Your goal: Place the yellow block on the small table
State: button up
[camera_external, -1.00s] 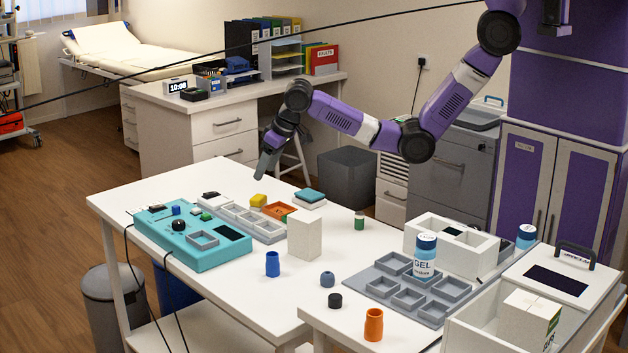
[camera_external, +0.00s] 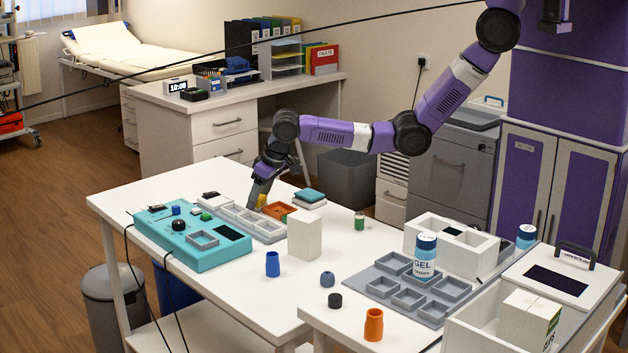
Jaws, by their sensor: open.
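The yellow block (camera_external: 262,200) sits on the larger white table (camera_external: 262,282), behind a grey compartment tray (camera_external: 250,222). It is partly hidden behind my gripper. My gripper (camera_external: 257,200) points down at the block, with its fingers at the block's level. It is open; I cannot tell whether the fingers touch the block or lie on both sides of it. A second, lower white table (camera_external: 345,333) stands at the front right; I cannot tell for sure which table is the small one.
A teal panel (camera_external: 190,240) stands left. A white box (camera_external: 304,236), blue cup (camera_external: 272,264) and gel bottle (camera_external: 425,256) stand further forward.

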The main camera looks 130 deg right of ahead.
grip_shut()
jog(key=shift+r, duration=0.1)
notch_tip(320, 180, up, 20)
jog(key=b, duration=0.1)
dwell(0.5)
jog(key=w+a+f+n+t+y, duration=0.1)
jog(key=w+a+n, duration=0.3)
jog(key=w+a, duration=0.45)
jog(key=w+a+f+n+t+y, duration=0.1)
jog(key=w+a+n, duration=0.35)
jog(key=a, duration=0.75)
jog(key=w+a+f+n+y, duration=0.1)
jog(key=w+a+f+n, duration=0.1)
jog(key=a, duration=1.3)
jog(key=w+a+f+n+y, duration=0.1)
jog(key=w+a+f+n, duration=0.1)
jog(key=a, duration=1.3)
jog(key=shift+w+a+f+n+t, duration=0.15)
jog(key=shift+w+n+t, duration=0.25)
jog(key=shift+w+n, duration=0.25)
